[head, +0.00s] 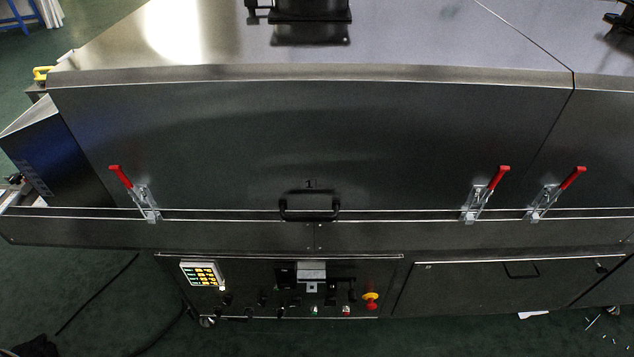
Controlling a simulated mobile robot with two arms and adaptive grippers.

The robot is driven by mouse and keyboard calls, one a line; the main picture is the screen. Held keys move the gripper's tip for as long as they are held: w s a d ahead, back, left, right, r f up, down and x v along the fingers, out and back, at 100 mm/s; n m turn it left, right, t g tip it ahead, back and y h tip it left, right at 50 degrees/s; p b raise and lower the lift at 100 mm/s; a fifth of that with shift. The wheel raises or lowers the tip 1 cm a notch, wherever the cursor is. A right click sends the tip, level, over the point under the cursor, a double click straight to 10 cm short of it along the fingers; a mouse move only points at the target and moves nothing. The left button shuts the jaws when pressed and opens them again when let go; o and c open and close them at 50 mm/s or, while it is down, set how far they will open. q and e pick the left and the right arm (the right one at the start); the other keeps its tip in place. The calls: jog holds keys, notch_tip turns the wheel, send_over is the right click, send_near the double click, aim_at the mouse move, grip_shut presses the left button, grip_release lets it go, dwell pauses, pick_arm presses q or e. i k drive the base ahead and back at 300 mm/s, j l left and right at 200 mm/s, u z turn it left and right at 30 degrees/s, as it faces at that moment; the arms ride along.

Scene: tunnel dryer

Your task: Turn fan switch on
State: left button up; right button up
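The control panel (250,300) is on the front of the dryer, low in the head view. It carries a lit display (200,274), a row of small dark knobs or switches (263,298), a green button (314,311), a red button (346,311) and a red and yellow stop button (371,300). The labels are too small to read. I cannot tell which switch is the fan switch or how it is set. Neither of my grippers can be made out in the view.
The dryer hood (220,130) fills the middle, with a black handle (309,209) and red-handled clamps (484,195). A closed lower door (470,285) is right of the panel. A dark, unclear shape (35,346) is at bottom left. Green floor (110,300) shows in front.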

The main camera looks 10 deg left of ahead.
aim_at(248, 312)
jog(key=u, duration=1.2)
